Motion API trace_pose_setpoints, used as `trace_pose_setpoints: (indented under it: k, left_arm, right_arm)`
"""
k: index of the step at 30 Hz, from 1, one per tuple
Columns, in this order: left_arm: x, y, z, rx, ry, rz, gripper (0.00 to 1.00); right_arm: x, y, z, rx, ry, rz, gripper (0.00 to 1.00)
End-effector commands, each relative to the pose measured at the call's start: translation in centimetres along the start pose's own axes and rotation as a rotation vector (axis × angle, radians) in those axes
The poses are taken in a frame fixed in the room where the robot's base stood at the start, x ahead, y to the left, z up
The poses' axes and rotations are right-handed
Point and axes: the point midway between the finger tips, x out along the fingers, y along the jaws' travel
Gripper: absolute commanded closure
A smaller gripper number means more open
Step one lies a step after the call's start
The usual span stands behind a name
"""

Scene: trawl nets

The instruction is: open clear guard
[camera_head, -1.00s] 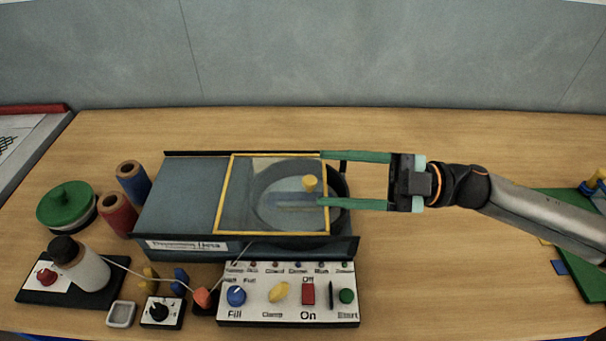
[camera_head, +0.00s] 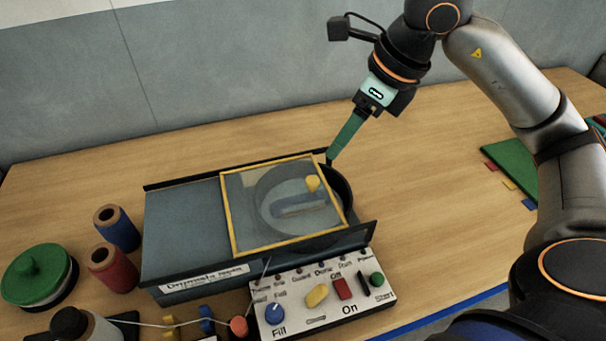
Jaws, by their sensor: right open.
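The clear guard (camera_head: 252,217) is a see-through panel in a yellow frame. It lies over the round dark chamber (camera_head: 341,190) of the grey machine, covering most of it. A yellow knob (camera_head: 313,183) shows at the guard's right side. My right gripper (camera_head: 334,155) has green fingers that point down to the back right corner of the machine, close to the guard's frame. It is seen edge-on, with one finger hiding the other, and nothing shows held in it. Whether a fingertip touches the machine cannot be told. My left gripper is not in view.
A control panel (camera_head: 325,296) with knobs and buttons stands in front of the machine. Blue (camera_head: 118,230) and red (camera_head: 112,268) spools and a green-lidded pot (camera_head: 38,275) stand at the left. The table behind and right is mostly clear.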

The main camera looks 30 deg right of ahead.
Motion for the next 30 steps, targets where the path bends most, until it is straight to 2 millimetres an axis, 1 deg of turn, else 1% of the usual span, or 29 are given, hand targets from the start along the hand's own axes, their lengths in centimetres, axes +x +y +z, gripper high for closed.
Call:
trace_pose_setpoints:
  k: [2, 5, 15, 19, 24, 30]
  left_arm:
    - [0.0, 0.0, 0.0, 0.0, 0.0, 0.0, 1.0]
    - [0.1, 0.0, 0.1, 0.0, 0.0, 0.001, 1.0]
    - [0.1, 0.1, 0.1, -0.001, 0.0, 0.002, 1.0]
    - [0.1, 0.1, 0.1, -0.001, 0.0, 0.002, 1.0]
    - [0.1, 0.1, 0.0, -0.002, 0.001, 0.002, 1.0]
    - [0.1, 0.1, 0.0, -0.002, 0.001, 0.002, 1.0]
  right_arm:
    - [0.3, -0.2, 0.0, -0.001, 0.0, -0.011, 0.37]
    - [1.6, -0.1, -0.1, 0.0, 0.003, -0.008, 0.37]
    - [8.3, -0.1, -0.1, 0.0, 0.004, -0.003, 0.37]
    - [10.4, -0.1, -0.1, 0.001, 0.003, -0.004, 0.37]
    - [12.0, -0.2, 0.0, 0.001, 0.0, -0.006, 0.37]
    - [12.4, -0.2, 0.0, 0.0, -0.001, -0.006, 0.37]
